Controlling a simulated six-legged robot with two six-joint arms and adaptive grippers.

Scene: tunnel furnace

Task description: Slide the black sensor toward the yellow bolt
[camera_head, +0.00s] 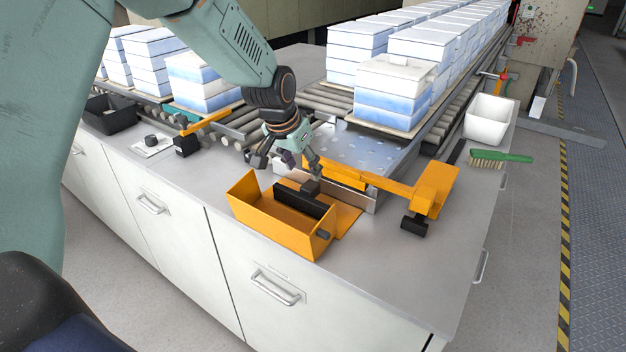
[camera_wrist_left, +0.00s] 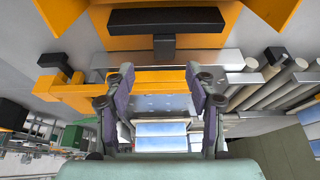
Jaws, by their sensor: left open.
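A black T-shaped piece (camera_head: 297,202) lies across an open orange-yellow box (camera_head: 262,222) at the counter's front edge; it also shows at the top of the left wrist view (camera_wrist_left: 165,20). A yellow bar with a bracket (camera_head: 433,188) lies to the right, with a small black block (camera_head: 413,226) at its near end. I cannot tell for sure which black part is the sensor, or which yellow part is the bolt. My left gripper (camera_head: 288,164) is open and empty above and behind the box. The yellow bar (camera_wrist_left: 152,82) crosses behind its fingers. My right gripper is not in view.
A roller conveyor (camera_head: 228,125) carries stacks of white and blue blocks (camera_head: 388,88). A green brush (camera_head: 505,157) and white bin (camera_head: 490,120) stand at right. A black cube (camera_head: 185,146) sits at left.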

